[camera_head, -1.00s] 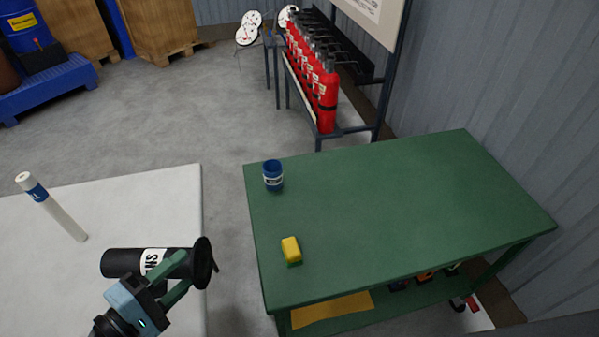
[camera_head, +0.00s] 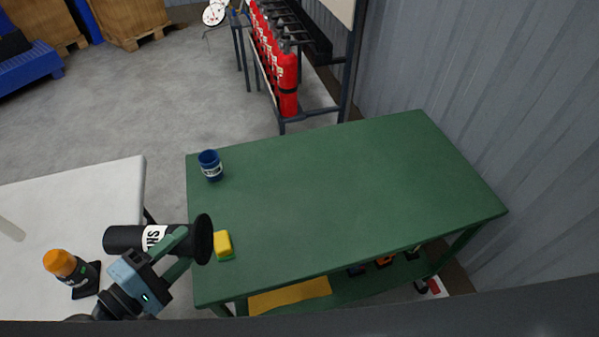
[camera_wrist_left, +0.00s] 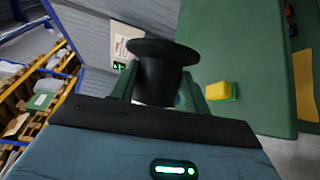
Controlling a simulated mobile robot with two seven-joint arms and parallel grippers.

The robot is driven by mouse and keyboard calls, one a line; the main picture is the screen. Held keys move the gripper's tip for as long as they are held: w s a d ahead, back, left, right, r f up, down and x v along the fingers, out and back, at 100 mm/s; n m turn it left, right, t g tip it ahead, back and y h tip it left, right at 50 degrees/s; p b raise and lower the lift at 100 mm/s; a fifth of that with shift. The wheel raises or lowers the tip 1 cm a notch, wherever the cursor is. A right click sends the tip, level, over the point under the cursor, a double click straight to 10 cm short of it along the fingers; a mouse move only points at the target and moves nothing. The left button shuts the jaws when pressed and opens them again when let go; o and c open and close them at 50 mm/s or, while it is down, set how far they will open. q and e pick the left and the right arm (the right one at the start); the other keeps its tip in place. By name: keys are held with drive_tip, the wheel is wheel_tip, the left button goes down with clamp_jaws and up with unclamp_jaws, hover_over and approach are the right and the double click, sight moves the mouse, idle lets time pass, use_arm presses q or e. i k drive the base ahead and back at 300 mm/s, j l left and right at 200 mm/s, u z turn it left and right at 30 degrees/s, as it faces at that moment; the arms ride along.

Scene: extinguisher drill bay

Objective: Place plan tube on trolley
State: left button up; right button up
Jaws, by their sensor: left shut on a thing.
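My left gripper (camera_head: 180,248) is shut on a black tube (camera_head: 125,238) with a white lettered label and a wide flared end; I take it for the plan tube. It lies roughly level, its flared end to the right, over the gap and near the trolley's left edge. In the left wrist view the flared tube (camera_wrist_left: 155,80) sits between the fingers (camera_wrist_left: 155,92). The green-topped trolley (camera_head: 330,190) fills the middle; I take it for the task's trolley. My right gripper is not in view.
A blue cup (camera_head: 210,165) and a yellow-green sponge (camera_head: 223,245) stand on the trolley's left side; the rest of its top is clear. A white table (camera_head: 90,195) at left holds an orange-topped bottle (camera_head: 68,270) and a pale tube (camera_head: 10,229). Red extinguishers (camera_head: 287,80) stand behind.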

sight(314, 196)
drive_tip(key=l, duration=0.4)
drive_tip(key=i+l+z, duration=0.1)
drive_tip(key=l, duration=0.3)
drive_tip(key=i+l, duration=0.1)
drive_tip(key=l, duration=0.3)
